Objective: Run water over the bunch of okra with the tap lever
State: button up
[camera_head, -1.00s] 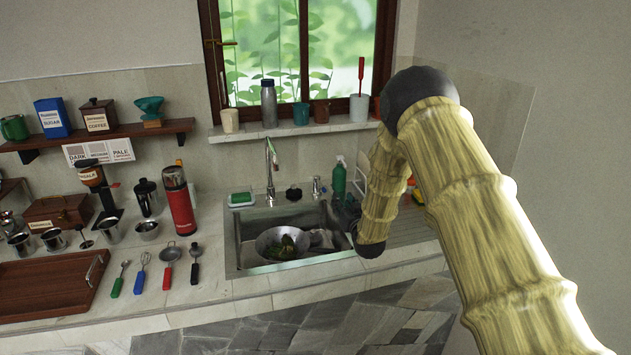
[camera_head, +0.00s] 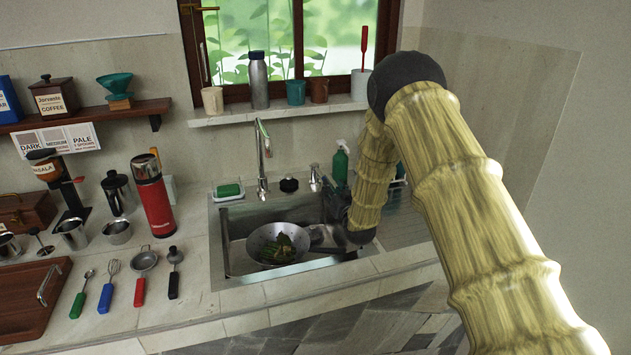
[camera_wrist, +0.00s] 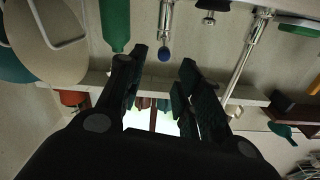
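The bunch of okra (camera_head: 277,247) lies in a metal pan (camera_head: 258,240) inside the sink. The tap (camera_head: 262,160) stands behind the basin; its spout (camera_wrist: 245,65) also shows in the wrist view. The tap lever (camera_head: 315,178) is a short silver post right of the tap. In the wrist view, which is upside down, the lever (camera_wrist: 165,30) has a blue tip. My gripper (camera_wrist: 163,68) is open and empty, and the blue tip appears between its fingertips, seemingly beyond them. In the head view my gripper (camera_head: 335,204) is dark and partly hidden by my arm. No water is visible.
A green bottle (camera_head: 340,165) stands close behind my gripper and right of the lever. A black stopper (camera_head: 289,185) and a green sponge (camera_head: 229,190) sit along the sink's back edge. A red flask (camera_head: 153,195) and utensils are left. The window ledge (camera_head: 285,112) is above.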

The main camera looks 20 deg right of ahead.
aim_at(321, 173)
jog(key=w, duration=0.3)
jog(key=w+p, duration=0.1)
jog(key=w, duration=0.3)
jog(key=w+f+p, duration=0.1)
jog(key=w, duration=0.3)
jog(key=shift+w+a, duration=0.25)
jog(key=shift+a, duration=0.05)
jog(key=shift+c, duration=0.4)
grip_shut()
jog(key=shift+d+r, duration=0.1)
